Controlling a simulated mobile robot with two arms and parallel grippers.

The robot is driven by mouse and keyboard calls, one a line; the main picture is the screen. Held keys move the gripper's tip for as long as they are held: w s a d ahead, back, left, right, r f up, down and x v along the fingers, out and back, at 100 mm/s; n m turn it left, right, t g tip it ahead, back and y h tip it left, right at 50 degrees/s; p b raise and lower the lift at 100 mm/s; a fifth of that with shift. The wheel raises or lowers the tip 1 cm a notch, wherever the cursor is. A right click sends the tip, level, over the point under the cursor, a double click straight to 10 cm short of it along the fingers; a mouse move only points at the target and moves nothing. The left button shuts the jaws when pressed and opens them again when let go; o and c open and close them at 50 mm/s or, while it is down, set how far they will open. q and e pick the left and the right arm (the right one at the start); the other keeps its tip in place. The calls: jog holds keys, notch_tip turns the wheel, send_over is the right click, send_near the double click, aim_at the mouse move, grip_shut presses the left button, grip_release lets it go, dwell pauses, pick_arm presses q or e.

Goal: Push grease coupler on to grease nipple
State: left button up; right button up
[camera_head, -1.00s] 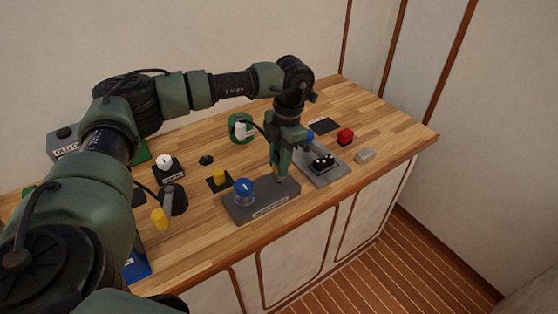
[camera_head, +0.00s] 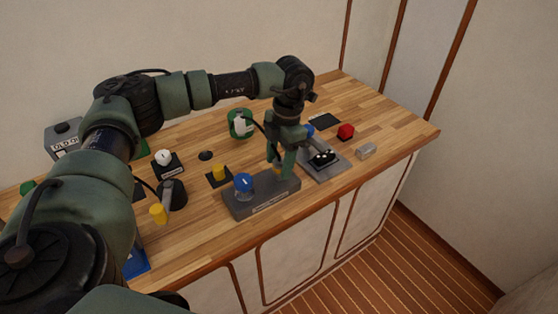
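My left gripper (camera_head: 281,160) points down over the right part of a grey block (camera_head: 260,203) that has a label on its front. A blue round cap (camera_head: 243,182) stands at the block's left end. A small yellow part (camera_head: 277,171) shows low between or behind the fingers; I cannot tell whether it is held. The finger gap is too small to read for certain. I cannot clearly make out the grease coupler or the grease nipple; the gripper hides part of the block's top. My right gripper is out of view.
The far right worktop is clear.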

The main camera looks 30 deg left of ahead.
pick_arm(q)
jog(key=shift+w+d+r+b, duration=0.1)
jog(key=shift+w+r+b, duration=0.15)
jog(key=shift+r, duration=1.05)
jog(key=shift+w+d+r+b, duration=0.1)
jog(key=shift+r+b, duration=0.1)
jog(key=shift+r, duration=1.05)
jog(key=shift+w+r+b, duration=0.2)
jog(key=shift+r+b, duration=0.05)
jog(key=shift+r, duration=1.05)
